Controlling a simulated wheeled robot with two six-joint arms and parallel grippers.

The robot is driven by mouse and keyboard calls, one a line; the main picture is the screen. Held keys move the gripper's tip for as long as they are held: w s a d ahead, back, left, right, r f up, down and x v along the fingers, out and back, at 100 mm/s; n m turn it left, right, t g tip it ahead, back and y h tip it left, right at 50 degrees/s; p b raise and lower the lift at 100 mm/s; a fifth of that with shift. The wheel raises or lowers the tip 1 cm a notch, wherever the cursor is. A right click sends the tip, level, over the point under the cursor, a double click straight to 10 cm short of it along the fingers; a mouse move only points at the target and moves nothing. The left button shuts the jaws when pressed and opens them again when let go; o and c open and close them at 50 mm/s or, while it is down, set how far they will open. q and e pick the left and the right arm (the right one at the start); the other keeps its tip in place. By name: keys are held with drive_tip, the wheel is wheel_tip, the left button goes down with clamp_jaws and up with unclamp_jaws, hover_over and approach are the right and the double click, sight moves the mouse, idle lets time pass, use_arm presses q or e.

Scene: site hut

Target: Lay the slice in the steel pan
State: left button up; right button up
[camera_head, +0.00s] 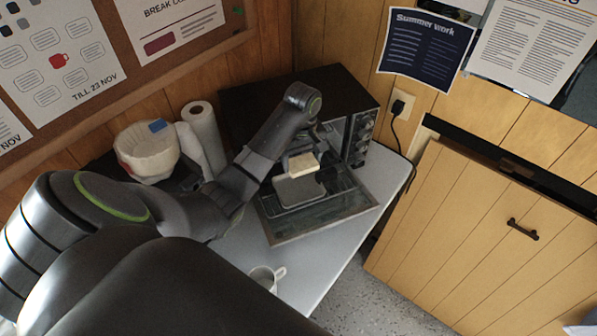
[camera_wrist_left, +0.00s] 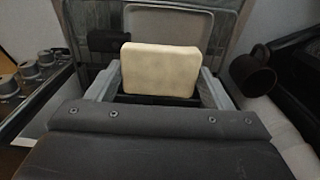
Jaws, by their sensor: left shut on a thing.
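The slice (camera_head: 303,164) is a pale cream block with rounded corners. It also shows upright in the left wrist view (camera_wrist_left: 160,70), between the fingers. My left gripper (camera_head: 299,152) is shut on it over the far end of the steel pan. The steel pan (camera_head: 298,190) is a grey, shallow, rounded rectangle lying on the lowered oven door. Part of it shows behind the slice in the left wrist view (camera_wrist_left: 190,25). I cannot tell how large the gap between slice and pan is. My right gripper is not in view.
The dark oven (camera_head: 255,97) stands at the back with its glass door (camera_head: 345,205) open. A mug (camera_head: 268,276) stands at the table's near edge. A paper towel roll (camera_head: 205,135) and a white tub (camera_head: 146,152) stand left. The white table (camera_head: 245,248) is bare between mug and door.

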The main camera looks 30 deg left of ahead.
use_arm(q)
drive_tip(key=shift+s+a+f, duration=0.25)
drive_tip(key=shift+s+f, duration=0.25)
drive_tip(key=shift+s, duration=0.15)
hover_over(298, 188)
wheel_tip(298, 188, down, 4)
drive_tip(key=shift+f+p, duration=0.2)
drive_tip(key=shift+p, duration=0.2)
drive_tip(key=shift+f, duration=0.35)
wheel_tip(298, 188, down, 3)
drive_tip(key=shift+d+r, duration=0.1)
drive_tip(key=shift+f, duration=0.3)
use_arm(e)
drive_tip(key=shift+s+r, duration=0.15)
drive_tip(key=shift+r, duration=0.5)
use_arm(q)
drive_tip(key=shift+f, duration=0.1)
drive_tip(key=o, duration=0.7)
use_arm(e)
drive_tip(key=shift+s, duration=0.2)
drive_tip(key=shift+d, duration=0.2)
